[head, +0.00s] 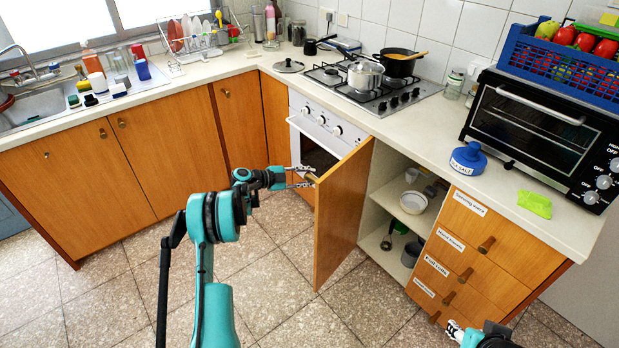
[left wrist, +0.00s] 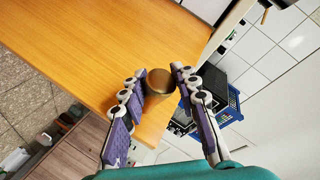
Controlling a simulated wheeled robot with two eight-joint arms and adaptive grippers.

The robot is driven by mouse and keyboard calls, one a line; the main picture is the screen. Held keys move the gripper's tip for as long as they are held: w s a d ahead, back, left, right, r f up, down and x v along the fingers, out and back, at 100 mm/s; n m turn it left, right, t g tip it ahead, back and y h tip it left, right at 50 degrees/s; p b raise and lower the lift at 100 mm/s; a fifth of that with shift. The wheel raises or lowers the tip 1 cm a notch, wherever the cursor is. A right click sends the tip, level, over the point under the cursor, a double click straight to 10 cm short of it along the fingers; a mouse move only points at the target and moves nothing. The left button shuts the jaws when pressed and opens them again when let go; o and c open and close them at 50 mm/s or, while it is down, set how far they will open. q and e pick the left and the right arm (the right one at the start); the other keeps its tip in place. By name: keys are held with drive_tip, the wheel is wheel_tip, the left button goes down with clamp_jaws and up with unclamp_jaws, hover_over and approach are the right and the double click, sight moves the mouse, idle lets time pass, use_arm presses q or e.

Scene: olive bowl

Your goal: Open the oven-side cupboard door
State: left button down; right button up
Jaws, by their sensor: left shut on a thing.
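The oven-side cupboard door (head: 341,213) is a wooden panel standing well open, swung out from the cabinet beside the oven. Its brass knob (left wrist: 160,82) sits near the door's edge in the left wrist view. My left gripper (head: 304,177) is at the door's top free corner, shut on the knob, with one finger on each side of it in the left wrist view (left wrist: 157,80). The open cupboard (head: 386,196) shows shelves with a white bowl (head: 413,202) and grey cookware. My right gripper (head: 457,331) shows only partly at the bottom edge; its fingers are unclear.
The white oven (head: 318,140) stands left of the open door, under the hob (head: 370,90). Labelled drawers (head: 462,252) are right of the cupboard. A toaster oven (head: 540,130) and blue jar (head: 468,158) stand on the counter. The tiled floor (head: 290,315) before the door is clear.

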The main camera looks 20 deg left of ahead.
use_arm(q)
drive_tip(key=shift+a, duration=0.1)
drive_tip(key=c, duration=1.2)
unclamp_jaws()
drive_tip(key=shift+s, duration=0.1)
drive_tip(key=v, duration=1.2)
drive_tip(key=shift+a, duration=0.1)
